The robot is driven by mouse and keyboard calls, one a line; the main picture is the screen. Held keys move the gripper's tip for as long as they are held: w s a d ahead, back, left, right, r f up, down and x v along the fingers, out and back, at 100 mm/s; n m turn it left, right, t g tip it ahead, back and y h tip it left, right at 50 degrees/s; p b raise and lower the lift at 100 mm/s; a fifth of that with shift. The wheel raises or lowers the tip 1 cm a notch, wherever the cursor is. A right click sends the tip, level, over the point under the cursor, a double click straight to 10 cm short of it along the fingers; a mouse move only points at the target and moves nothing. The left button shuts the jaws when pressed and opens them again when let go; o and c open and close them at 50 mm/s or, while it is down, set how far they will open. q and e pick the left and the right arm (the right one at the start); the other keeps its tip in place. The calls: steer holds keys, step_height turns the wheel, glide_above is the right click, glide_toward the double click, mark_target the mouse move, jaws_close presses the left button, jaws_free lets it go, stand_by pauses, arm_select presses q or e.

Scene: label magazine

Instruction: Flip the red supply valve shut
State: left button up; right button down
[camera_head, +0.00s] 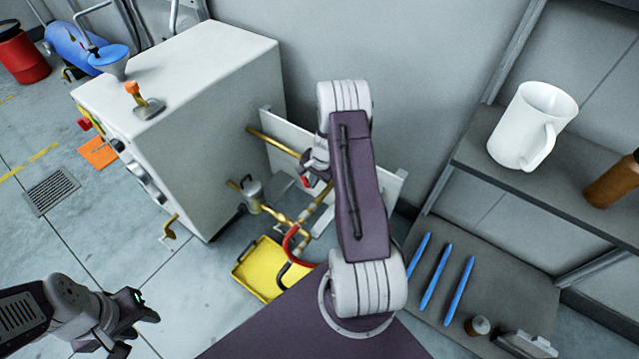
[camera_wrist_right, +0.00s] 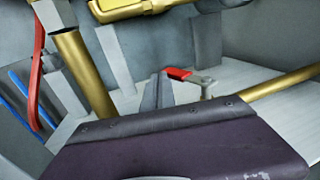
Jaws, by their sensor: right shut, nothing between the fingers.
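A small red lever handle (camera_wrist_right: 180,73) sits on a grey fitting at the brass pipe (camera_wrist_right: 275,84) in the right wrist view. Its red also shows in the head view (camera_head: 306,181), just below my right gripper (camera_head: 312,165). My right gripper (camera_wrist_right: 160,80) is shut and empty, its tips close beside the left end of the red handle. I cannot tell whether they touch. My right arm hides part of the pipework in the head view. My left gripper (camera_head: 138,325) is open and empty over the floor at lower left.
A white cabinet (camera_head: 200,110) stands left of the pipes. A red curved hose or handle (camera_head: 290,243) and a yellow tray (camera_head: 262,268) are below.

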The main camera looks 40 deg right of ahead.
steer(key=shift+w, duration=0.15)
steer(key=shift+w+a+f+p, duration=0.25)
steer(key=shift+w+f+p, duration=0.3)
steer(key=shift+f, duration=0.25)
steer(key=shift+w+f, duration=0.1)
steer(key=s+d+r+t+b, duration=0.1)
steer(key=s+r+b, duration=0.35)
steer(key=r, duration=0.55)
steer(key=b+x, duration=0.2)
steer(key=x, duration=0.1)
steer(key=b+x, duration=0.1)
steer(key=x, duration=0.2)
steer(key=w+b+x, duration=0.1)
steer(key=b+x, duration=0.1)
steer(key=x, duration=0.2)
steer(key=shift+w+r+b, duration=0.1)
steer(key=shift+w+b, duration=0.05)
steer(key=shift+b, duration=0.15)
